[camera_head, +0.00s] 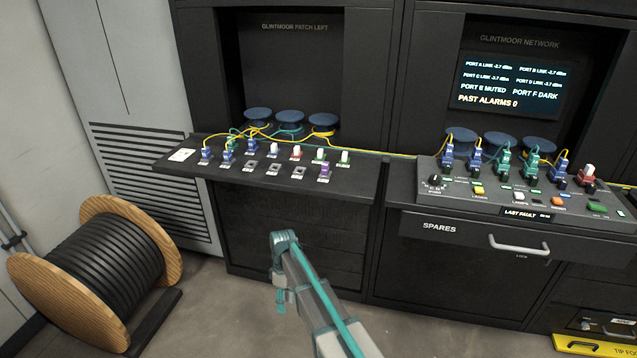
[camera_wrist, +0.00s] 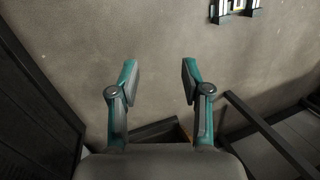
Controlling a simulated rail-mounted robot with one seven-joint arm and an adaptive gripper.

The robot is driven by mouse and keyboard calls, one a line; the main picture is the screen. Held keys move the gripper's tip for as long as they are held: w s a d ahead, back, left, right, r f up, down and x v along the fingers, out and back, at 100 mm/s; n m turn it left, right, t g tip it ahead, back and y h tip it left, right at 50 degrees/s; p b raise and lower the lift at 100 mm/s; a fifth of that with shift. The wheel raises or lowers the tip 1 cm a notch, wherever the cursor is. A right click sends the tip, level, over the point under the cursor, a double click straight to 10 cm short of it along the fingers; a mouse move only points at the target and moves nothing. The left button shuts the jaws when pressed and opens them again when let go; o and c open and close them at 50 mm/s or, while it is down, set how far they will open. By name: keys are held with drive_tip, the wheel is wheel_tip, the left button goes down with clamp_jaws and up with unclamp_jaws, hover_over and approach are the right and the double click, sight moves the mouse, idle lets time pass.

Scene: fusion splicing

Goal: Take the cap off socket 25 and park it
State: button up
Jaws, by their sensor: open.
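The left patch shelf (camera_head: 250,177) carries two rows of sockets with small labels too small to read, so I cannot tell which is socket 25. Along its back row stand a white cap (camera_head: 273,149), a red and white cap (camera_head: 296,152), a green and white cap (camera_head: 320,155) and another green and white cap (camera_head: 344,157). A purple piece (camera_head: 324,170) sits at the right of the front row. My gripper (camera_wrist: 159,82) is open and empty, its two fingers wide apart above bare floor. In the head view my arm's end is in front of and below the shelf, apart from it.
The right console (camera_head: 520,190) holds blue and teal plugs, a red and white cap (camera_head: 587,172) and buttons. Yellow and teal cables cross behind the shelves. A cable drum (camera_head: 95,275) stands on the floor at left. A spares drawer handle (camera_head: 518,245) juts out.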

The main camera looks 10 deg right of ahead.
drive_tip(key=w+a+r+n+t+p, duration=0.15)
drive_tip(key=w+a+r+p, duration=0.35)
drive_tip(key=r, duration=0.6)
drive_tip(key=w+a+r+n+t+y, duration=0.15)
drive_tip(key=w+a+r, duration=0.25)
drive_tip(key=w+r, duration=0.5)
drive_tip(key=w+a+r+n+t+p, duration=0.1)
drive_tip(key=w+a+r+n+p, duration=0.25)
drive_tip(key=r, duration=0.95)
wheel_tip(320, 180, up, 14)
drive_tip(key=m+h+p, duration=0.2)
drive_tip(key=m+p, duration=0.3)
drive_tip(key=p, duration=0.8)
hover_over(320, 150)
drive_tip(key=shift+w+a+r+g, duration=0.1)
drive_tip(key=shift+a+g, duration=0.1)
drive_tip(key=shift+g, duration=0.1)
drive_tip(key=shift+d, duration=0.35)
drive_tip(key=shift+f+b, duration=1.7)
drive_tip(key=shift+f, duration=2.85)
